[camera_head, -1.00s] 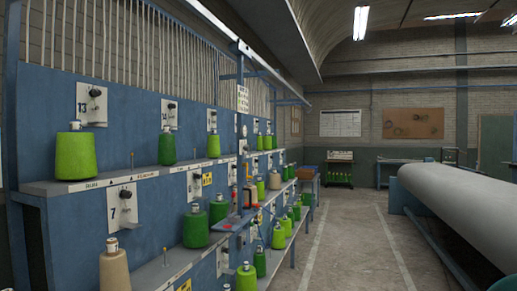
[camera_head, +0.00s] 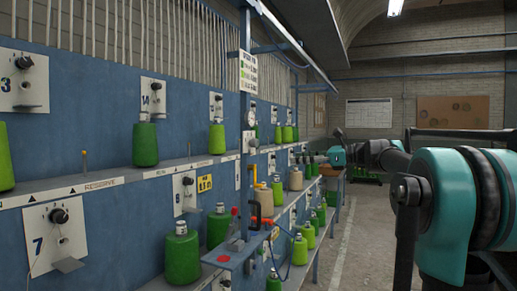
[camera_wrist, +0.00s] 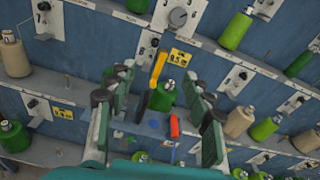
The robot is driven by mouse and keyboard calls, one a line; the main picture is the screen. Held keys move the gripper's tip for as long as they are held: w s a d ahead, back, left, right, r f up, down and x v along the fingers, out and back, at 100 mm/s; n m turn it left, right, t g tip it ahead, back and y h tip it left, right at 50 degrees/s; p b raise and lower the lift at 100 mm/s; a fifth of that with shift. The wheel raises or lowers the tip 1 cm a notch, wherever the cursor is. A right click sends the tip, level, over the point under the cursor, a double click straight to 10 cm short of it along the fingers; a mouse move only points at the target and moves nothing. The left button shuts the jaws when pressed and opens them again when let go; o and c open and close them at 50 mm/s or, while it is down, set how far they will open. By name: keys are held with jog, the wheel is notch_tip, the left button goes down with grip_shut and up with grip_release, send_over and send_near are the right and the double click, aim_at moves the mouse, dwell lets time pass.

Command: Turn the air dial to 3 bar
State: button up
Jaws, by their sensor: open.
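The air dial, a grey round knob on a pale plate (camera_head: 251,143), is on the blue post of the rack in the head view, below a white round gauge (camera_head: 251,117). In the wrist view what looks like this dial (camera_wrist: 178,18) is near the top edge, with a dark pointer mark; its setting is too small to read. My gripper (camera_wrist: 158,78) is open and empty, its fingers spread below the dial in that picture and apart from it. In the head view my gripper (camera_head: 308,158) is small, at the end of my arm, pointing left toward the rack.
Green yarn cones (camera_head: 182,256) stand along the rack shelves (camera_head: 110,187). Aisle floor shows at right, partly hidden by my arm.

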notch_tip(320, 180, up, 5)
jog(key=w+m+y, duration=0.1)
jog(key=w, duration=0.1)
send_near(257, 142)
jog(key=x, duration=0.9)
jog(key=shift+w+a, duration=0.15)
jog(key=c, duration=1.2)
